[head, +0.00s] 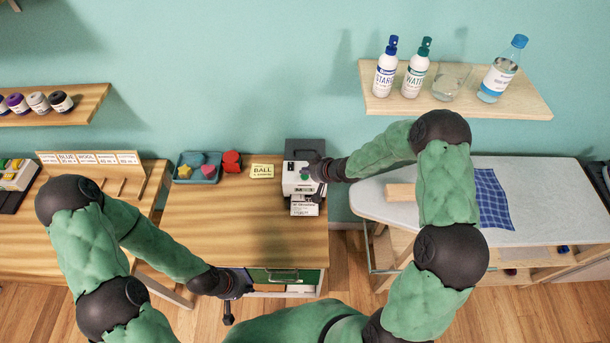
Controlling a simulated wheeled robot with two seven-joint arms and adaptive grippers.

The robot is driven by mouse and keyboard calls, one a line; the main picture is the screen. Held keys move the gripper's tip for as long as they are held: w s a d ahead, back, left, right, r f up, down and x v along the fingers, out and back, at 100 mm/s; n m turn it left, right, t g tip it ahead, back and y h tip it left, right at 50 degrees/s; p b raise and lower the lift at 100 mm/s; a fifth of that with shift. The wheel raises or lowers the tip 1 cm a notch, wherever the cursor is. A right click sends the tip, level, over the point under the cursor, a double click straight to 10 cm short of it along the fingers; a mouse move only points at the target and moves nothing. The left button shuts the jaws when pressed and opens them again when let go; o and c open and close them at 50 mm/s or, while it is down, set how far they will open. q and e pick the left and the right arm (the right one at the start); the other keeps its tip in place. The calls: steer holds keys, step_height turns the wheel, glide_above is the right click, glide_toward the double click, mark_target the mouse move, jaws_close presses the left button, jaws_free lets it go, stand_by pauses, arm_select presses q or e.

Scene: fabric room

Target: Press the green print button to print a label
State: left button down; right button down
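The label printer (293,184), a white and dark grey box, stands at the back right of the wooden worktable. A white label (305,209) with black print shows at its front. A small patch of green is on the printer's upper face, but it is too small to tell whether it is the button. My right gripper (316,170) reaches in from the right and is at the printer's right side; contact and its fingers are unclear. My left gripper (233,298) is low, in front of the table and beside the drawer; its fingers are too small to read.
A yellow "BALL" note (262,171) and a blue tray (196,168) with coloured shapes lie left of the printer. An ironing board (530,190) with a blue checked cloth (493,200) stands right. Bottles stand on the wall shelf (525,103). The table's middle is clear.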

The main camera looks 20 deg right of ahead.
mark_target(306, 177)
steer(key=shift+r+p, duration=2.7)
steer(key=shift+r, duration=0.3)
steer(key=shift+f, duration=0.1)
